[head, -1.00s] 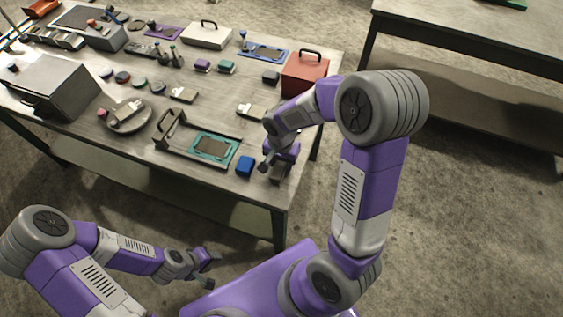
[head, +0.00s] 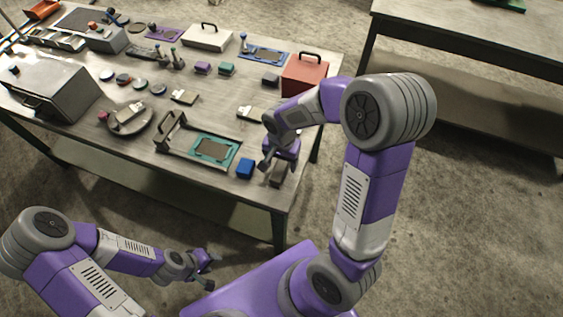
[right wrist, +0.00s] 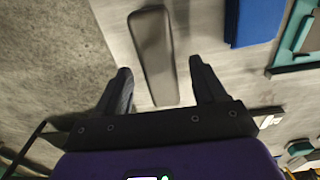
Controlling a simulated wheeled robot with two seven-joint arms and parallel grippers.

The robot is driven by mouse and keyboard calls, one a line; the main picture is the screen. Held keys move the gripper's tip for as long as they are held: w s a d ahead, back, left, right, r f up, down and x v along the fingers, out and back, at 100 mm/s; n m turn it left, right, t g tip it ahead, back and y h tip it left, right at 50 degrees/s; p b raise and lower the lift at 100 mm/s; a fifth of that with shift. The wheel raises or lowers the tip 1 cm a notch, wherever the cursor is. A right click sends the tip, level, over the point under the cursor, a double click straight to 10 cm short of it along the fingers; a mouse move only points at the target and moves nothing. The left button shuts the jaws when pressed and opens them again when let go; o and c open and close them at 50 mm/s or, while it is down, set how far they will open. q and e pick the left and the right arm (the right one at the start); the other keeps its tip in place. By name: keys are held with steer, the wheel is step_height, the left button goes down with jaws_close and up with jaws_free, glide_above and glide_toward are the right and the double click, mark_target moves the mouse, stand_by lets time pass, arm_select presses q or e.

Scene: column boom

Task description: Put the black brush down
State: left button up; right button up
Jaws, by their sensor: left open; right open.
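The black brush, a long dark grey piece (right wrist: 153,50), lies flat on the bare grey table top in the right wrist view. In the head view it shows (head: 282,177) near the table's front right corner, partly hidden by my right gripper (head: 268,162). In the right wrist view my right gripper (right wrist: 161,68) is open. Its two fingers are on either side of the brush's near end, with a gap on each side. My left gripper (head: 212,267) is open and empty, low in front of the table.
A blue block (head: 245,168) lies just left of the brush. Further left is a teal-framed plate (head: 233,160) beside a handled tray. A red box (head: 305,76) stands at the table's right edge. The table (head: 195,185) is crowded further back; its front right edge is close.

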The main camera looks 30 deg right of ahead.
mark_target(282, 165)
arm_select(q)
step_height(282, 165, up, 3)
steer(key=shift+f+p, duration=0.2)
steer(key=shift+p, duration=0.9)
arm_select(e)
step_height(282, 165, up, 10)
steer(key=shift+r, duration=0.2)
arm_select(q)
steer(key=shift+s, duration=0.1)
arm_select(e)
steer(key=shift+s+a+f, duration=0.1)
steer(key=shift+s, duration=0.1)
